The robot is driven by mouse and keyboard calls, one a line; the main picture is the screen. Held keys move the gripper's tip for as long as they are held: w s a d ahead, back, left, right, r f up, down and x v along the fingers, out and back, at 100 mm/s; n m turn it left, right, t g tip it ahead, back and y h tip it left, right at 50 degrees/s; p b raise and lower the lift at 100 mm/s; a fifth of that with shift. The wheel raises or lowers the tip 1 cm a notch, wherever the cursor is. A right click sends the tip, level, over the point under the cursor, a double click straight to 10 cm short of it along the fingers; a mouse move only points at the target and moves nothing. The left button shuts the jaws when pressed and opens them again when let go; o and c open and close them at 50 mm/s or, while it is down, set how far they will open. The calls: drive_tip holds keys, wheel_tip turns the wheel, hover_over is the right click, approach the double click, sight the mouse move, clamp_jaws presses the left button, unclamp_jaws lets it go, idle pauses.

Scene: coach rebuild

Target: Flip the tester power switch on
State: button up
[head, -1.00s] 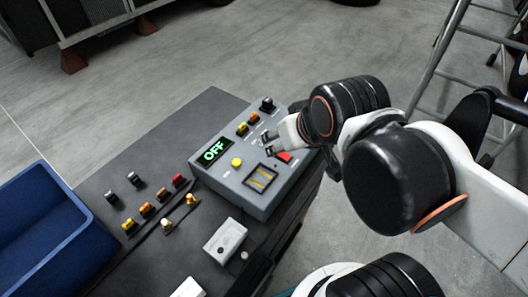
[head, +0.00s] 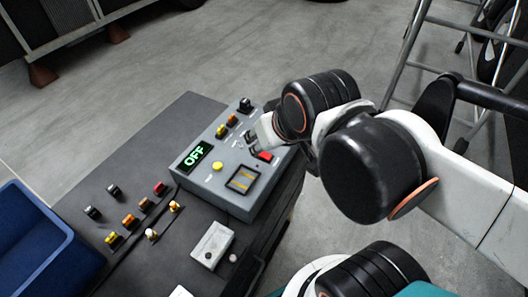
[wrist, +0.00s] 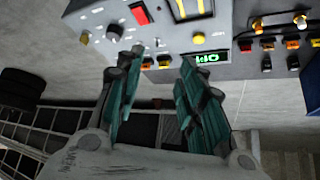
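The grey tester box (head: 213,184) stands on the dark bench, its green display (head: 195,156) reading OFF. A red rocker switch (head: 263,156) sits on its top face near my gripper (head: 254,142); it also shows in the wrist view (wrist: 140,13). My gripper's fingers hang over the panel's far right part, by small controls. In the wrist view my gripper (wrist: 158,66) is open, its two teal-padded fingers apart with nothing between them. Contact with the panel cannot be told.
The box also carries a yellow button (head: 218,166) and a black-framed window (head: 242,181). Several coloured plugs and a pale box (head: 212,244) are on the bench (head: 130,163). A blue bin (head: 45,250) is at left. A metal ladder (head: 405,60) stands at right; open floor lies behind.

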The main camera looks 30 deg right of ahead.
drive_tip(key=shift+w+r, duration=0.2)
drive_tip(key=c, duration=0.4)
drive_tip(key=shift+w+d+r+m, duration=0.15)
drive_tip(key=shift+w+r+m, duration=0.1)
drive_tip(key=shift+m, duration=0.15)
clamp_jaws()
drive_tip(key=w+d+f+m+g+p, duration=0.1)
drive_tip(key=w+d+m+g+p, duration=0.4)
drive_tip(key=w+m, duration=0.4)
drive_tip(key=shift+d+f+m+g+y+p, duration=0.3)
drive_tip(key=shift+m+y, duration=0.1)
drive_tip(key=shift+m, duration=0.4)
